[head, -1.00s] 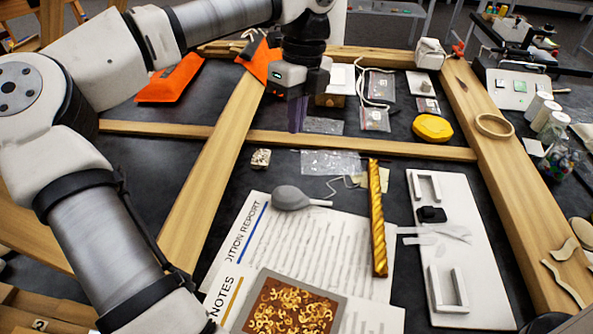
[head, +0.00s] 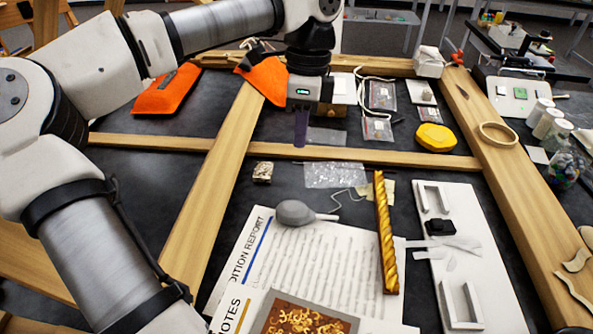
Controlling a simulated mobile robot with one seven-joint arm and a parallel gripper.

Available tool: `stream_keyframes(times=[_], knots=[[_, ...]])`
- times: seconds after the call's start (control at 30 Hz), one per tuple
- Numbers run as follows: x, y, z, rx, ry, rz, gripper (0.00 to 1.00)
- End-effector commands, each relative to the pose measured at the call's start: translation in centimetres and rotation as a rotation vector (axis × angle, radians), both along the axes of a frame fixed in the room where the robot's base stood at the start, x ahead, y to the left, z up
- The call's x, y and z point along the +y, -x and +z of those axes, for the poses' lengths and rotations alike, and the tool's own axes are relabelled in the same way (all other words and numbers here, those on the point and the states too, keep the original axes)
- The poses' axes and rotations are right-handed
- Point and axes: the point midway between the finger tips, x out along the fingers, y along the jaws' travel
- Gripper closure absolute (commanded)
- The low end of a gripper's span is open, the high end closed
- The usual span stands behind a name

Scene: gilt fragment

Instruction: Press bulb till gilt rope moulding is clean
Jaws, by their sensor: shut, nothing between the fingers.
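The grey bulb blower (head: 296,213) lies on the printed condition report sheet, its nozzle pointing right toward the gilt rope moulding (head: 386,235). The moulding is a gold twisted strip lying lengthwise over the right part of the sheet. The nozzle tip ends short of the moulding. Whether dust lies on the moulding is too small to tell. My gripper (head: 301,138) hangs pointing down, above and behind the bulb, near the wooden crossbar. Its dark purple fingers are shut and empty, apart from the bulb.
A clear bag (head: 335,174) and a small stone-like piece (head: 263,172) lie behind the bulb. A wooden crossbar (head: 400,157) crosses behind.

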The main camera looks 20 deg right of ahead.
Motion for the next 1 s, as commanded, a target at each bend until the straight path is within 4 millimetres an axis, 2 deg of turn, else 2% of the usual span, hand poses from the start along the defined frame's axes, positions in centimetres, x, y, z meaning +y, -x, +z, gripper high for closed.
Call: stream_keyframes(times=[0.17,0.4,0.6,0.8,1.0], knots=[[0.4,0.4,-2.4,0.004,0.0,-0.002,1.0],[1.0,1.1,-7.4,0.005,0.001,-0.002,1.0],[1.4,1.6,-10.9,0.004,0.002,-0.001,1.0],[1.7,1.8,-12.9,0.001,0.0,-0.001,1.0],[1.7,1.8,-13.4,0.0,0.001,-0.001,1.0]])
